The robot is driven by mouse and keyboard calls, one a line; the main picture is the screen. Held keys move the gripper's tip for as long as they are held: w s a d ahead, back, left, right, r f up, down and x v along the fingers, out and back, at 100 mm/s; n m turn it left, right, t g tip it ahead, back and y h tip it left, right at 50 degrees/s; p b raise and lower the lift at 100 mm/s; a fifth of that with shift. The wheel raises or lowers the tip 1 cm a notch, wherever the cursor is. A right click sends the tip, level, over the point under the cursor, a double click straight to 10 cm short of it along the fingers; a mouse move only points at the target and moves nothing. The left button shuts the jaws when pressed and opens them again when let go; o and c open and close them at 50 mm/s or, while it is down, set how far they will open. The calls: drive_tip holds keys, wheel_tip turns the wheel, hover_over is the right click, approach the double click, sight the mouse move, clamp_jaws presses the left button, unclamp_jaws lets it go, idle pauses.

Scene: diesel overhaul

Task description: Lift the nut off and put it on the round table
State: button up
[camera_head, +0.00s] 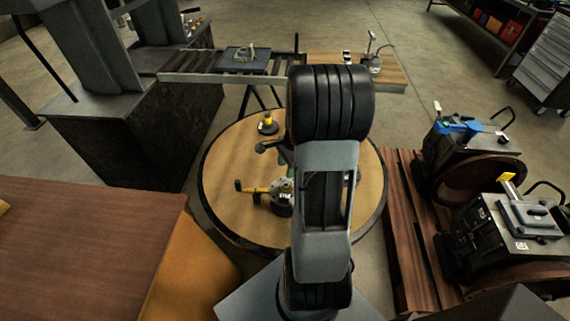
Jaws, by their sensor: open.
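The round table (226,220) has a light wooden top with a dark rim and stands in the middle of the view. My arm rises in front of it and covers much of its right half. I cannot make out my gripper; the arm seems to hide it. I cannot pick out the nut. A yellow and black tool (262,191) with a pale label lies on the round table, left of my arm. A dark, partly greenish item (272,146) shows beside my arm, partly hidden.
A bench (225,78) with a dark plate and small parts runs behind the round table. A wooden pallet (408,240) and dark machines (515,225) stand at the right. A brown tabletop (90,230) fills the lower left. Free floor (430,75) lies at the back right.

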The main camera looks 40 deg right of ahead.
sight(286, 186)
drive_tip(key=shift+d+b+x, duration=0.25)
drive_tip(key=shift+b+x, duration=0.7)
drive_tip(key=shift+x, duration=0.35)
drive_tip(key=shift+d+b+x, duration=0.3)
drive_tip(key=shift+b+x, duration=0.65)
drive_tip(key=shift+x, duration=0.35)
drive_tip(key=shift+d+b+x, duration=0.25)
drive_tip(key=shift+b+x, duration=0.7)
drive_tip(key=shift+x, duration=0.35)
drive_tip(key=shift+s+f, duration=0.15)
drive_tip(key=shift+f, duration=0.05)
drive_tip(key=shift+c, duration=0.3)
clamp_jaws()
